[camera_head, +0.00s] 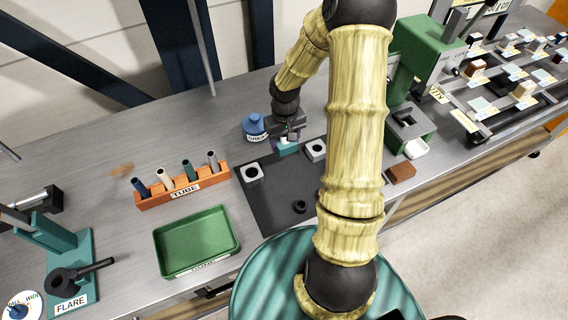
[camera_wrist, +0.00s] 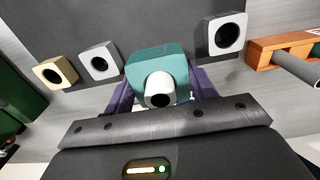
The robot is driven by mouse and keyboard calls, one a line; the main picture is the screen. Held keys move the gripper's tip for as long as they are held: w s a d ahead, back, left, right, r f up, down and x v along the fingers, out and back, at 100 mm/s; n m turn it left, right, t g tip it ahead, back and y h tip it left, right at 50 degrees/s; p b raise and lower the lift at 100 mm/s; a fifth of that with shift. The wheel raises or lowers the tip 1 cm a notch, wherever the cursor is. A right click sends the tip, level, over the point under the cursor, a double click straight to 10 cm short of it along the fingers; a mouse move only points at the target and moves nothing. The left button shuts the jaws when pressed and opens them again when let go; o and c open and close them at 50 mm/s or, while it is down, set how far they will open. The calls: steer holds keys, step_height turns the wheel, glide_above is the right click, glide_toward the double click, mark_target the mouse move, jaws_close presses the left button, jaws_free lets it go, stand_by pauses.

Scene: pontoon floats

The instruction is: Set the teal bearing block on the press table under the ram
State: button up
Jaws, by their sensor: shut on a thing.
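My gripper (camera_head: 289,134) is shut on the teal bearing block (camera_head: 288,149) at the back of the dark mat. In the wrist view the teal block (camera_wrist: 160,62) sits between my purple fingers (camera_wrist: 162,92), with a pale, dark-centred cylindrical end facing the camera. I cannot tell whether the block touches the mat. The green press (camera_head: 425,65) stands to the right, beyond my arm. Its press table (camera_head: 408,128) is low at the front of the press; my arm hides part of this area.
Pale grey blocks (camera_head: 252,173) (camera_head: 316,149) and a black ring (camera_head: 300,207) lie on the dark mat (camera_head: 275,205). A blue grease pot (camera_head: 255,125) stands behind. An orange tube rack (camera_head: 182,187) and green tray (camera_head: 196,241) are left. A tan block (camera_wrist: 55,73) shows in the wrist view.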

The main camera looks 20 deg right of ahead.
glide_above(285, 166)
steer(key=shift+w+f+p, duration=0.2)
steer(key=shift+f+p, duration=0.15)
steer(key=shift+f, duration=2.8)
steer(key=shift+w+f+p, duration=0.1)
steer(key=shift+f+p, duration=0.25)
steer(key=shift+f, duration=1.55)
steer(key=shift+d, duration=0.1)
steer(key=shift+s, duration=0.2)
steer(key=shift+f, duration=0.15)
steer(key=o, duration=1.2)
steer(key=shift+w, duration=0.15)
steer(key=shift+c, duration=0.2)
steer(key=shift+a, duration=0.2)
